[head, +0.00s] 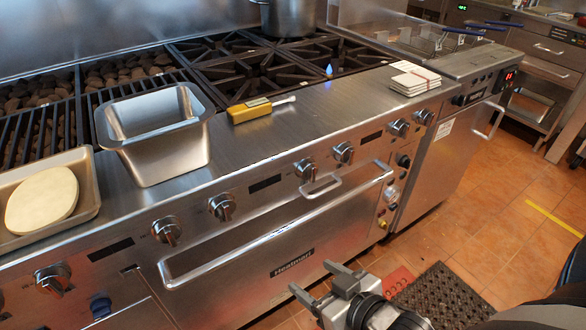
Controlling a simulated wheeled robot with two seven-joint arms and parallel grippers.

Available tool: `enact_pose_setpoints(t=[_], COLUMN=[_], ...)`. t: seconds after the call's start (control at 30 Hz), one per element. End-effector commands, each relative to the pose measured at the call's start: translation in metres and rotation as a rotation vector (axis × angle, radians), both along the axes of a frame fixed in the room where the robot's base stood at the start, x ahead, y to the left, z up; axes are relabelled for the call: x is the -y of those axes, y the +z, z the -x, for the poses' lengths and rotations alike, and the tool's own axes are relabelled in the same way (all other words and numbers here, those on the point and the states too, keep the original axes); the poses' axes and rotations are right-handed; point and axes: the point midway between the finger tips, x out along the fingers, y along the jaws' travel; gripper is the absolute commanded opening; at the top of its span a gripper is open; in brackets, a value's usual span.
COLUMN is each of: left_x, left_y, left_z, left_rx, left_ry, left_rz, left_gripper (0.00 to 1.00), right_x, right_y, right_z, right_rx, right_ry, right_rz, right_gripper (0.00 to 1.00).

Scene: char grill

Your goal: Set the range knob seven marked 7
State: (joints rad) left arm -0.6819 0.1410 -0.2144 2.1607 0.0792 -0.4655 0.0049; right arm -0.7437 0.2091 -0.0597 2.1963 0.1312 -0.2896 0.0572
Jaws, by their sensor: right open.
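Several round metal range knobs run along the front panel of the range. They include a far-left knob (51,280), two left-centre knobs (166,232) (222,206), two centre knobs (305,169) (343,152) and a right pair (399,128) (424,117). Their number markings are too small to read, so I cannot tell which is marked 7. My right gripper (316,279) is open and empty, low in front of the oven door and apart from every knob. My left gripper is not in view.
A long oven door handle (275,232) juts out below the knobs. A fryer stands right; the tiled floor (490,215) is mostly clear.

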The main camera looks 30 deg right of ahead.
Motion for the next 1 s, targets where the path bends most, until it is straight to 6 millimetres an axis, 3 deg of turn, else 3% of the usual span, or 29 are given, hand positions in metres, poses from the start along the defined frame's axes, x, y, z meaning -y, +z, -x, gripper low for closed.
enact_pose_setpoints(t=[0.03, 0.1, 0.2, 0.27, 0.47, 1.0], left_x=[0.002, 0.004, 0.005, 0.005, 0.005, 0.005], left_y=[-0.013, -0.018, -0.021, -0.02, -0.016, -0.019], left_z=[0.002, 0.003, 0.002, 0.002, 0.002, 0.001], left_rx=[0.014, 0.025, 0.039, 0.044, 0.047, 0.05], left_ry=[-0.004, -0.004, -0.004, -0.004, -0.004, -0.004], left_rz=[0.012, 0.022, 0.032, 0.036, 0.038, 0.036], left_gripper=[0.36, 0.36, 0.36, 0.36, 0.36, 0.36], right_x=[0.031, 0.064, 0.091, 0.099, 0.102, 0.093], right_y=[-0.001, 0.021, 0.054, 0.068, 0.081, 0.079], right_z=[-0.003, -0.008, -0.011, -0.013, -0.033, -0.14], right_rx=[0.088, 0.212, 0.353, 0.405, 0.44, 0.435], right_ry=[-0.034, -0.064, -0.077, -0.079, -0.08, -0.08], right_rz=[0.013, 0.02, 0.023, 0.023, 0.02, 0.022], right_gripper=[0.66, 0.66, 0.66, 0.66, 0.66, 0.66])
